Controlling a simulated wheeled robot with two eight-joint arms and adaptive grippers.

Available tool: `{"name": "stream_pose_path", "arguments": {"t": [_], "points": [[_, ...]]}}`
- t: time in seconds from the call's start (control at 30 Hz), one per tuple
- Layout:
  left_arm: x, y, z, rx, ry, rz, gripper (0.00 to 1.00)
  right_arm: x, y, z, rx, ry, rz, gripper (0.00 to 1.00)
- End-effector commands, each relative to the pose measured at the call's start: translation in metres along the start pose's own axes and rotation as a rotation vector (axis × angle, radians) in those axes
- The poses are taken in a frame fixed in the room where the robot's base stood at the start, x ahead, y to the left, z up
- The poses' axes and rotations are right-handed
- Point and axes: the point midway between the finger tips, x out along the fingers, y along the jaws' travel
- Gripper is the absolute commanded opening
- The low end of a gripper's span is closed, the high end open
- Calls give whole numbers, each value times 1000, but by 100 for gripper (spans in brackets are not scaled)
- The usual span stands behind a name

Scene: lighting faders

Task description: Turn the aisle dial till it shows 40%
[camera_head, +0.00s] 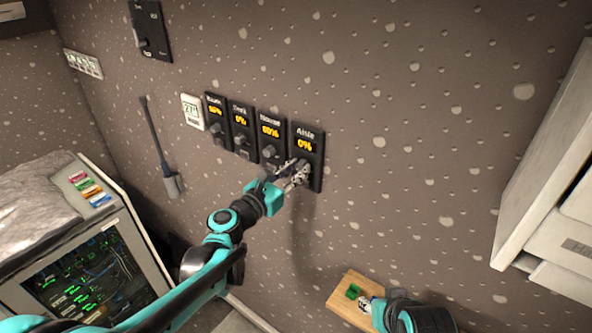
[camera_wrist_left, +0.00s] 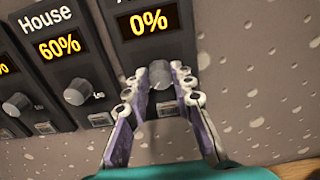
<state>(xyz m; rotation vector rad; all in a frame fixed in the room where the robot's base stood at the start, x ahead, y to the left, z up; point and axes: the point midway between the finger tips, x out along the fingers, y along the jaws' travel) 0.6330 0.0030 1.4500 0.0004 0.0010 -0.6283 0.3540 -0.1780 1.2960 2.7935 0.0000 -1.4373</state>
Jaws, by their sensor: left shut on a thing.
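The aisle dial panel (camera_head: 309,142) is the rightmost of the black wall panels, and its display reads 0% in yellow. In the left wrist view the panel (camera_wrist_left: 119,40) also reads 0%, and its round grey knob (camera_wrist_left: 159,73) sits between my fingers. My left gripper (camera_head: 298,171) is at this knob with its two fingers on either side, shut on it. In the left wrist view the fingertips of my left gripper (camera_wrist_left: 159,80) are against the knob's sides. The right gripper cannot be made out; only part of a teal and black arm shows at the bottom.
The house panel (camera_head: 270,135) reads 60% right beside the aisle panel, with two more dial panels to its left. A white thermostat (camera_head: 193,112) is left of these. A console with a screen (camera_head: 85,275) stands lower left. A small wooden shelf (camera_head: 345,302) is below right.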

Motion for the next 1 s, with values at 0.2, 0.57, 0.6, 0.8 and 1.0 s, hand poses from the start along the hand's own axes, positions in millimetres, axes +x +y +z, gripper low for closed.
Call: {"name": "stream_pose_path", "arguments": {"t": [0.2,0.57,0.6,0.8,1.0], "points": [[0,0,0,20,0,0,0,1,0,1,0,0,0,40],[0,0,-1,224,-1,0,0,8,0,6,0,0,0,40],[0,0,-1,259,-1,1,0,9,0,6,0,0,0,40],[0,-1,-1,448,-1,1,0,14,0,10,0,0,0,40],[0,-2,-1,639,-1,1,0,19,0,13,0,0,0,40]]}}
